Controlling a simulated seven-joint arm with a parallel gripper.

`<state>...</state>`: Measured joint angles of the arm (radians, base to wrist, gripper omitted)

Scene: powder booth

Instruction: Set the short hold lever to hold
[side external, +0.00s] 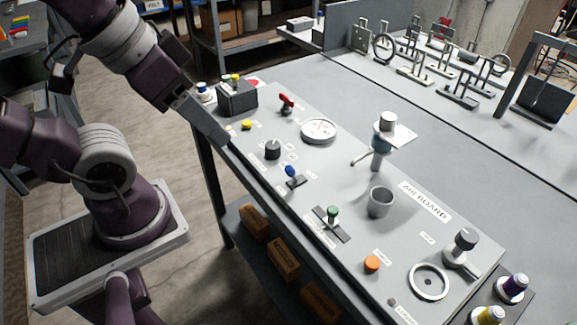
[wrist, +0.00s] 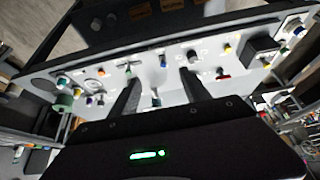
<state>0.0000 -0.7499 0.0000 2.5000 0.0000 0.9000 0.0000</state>
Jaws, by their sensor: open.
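Several small levers stand on the grey panel (side external: 345,160), and their labels are too small for me to read, so I cannot tell for sure which is the short hold lever. A blue-tipped lever (side external: 291,172) stands on a small dark base mid-panel; it also shows in the wrist view (wrist: 162,60). A red lever (side external: 286,103) is further back, and a green-topped lever (side external: 333,212) stands in a dark slot plate nearer the front. My gripper (side external: 222,138) is above the panel's left edge, apart from all of them. In the wrist view its fingers (wrist: 159,76) are spread and empty.
A dark knob (side external: 272,150), a round gauge (side external: 319,130), a post with a side handle (side external: 378,150), a grey cup (side external: 380,202) and an orange button (side external: 372,263) crowd the panel. A dark box (side external: 237,97) stands at its back left.

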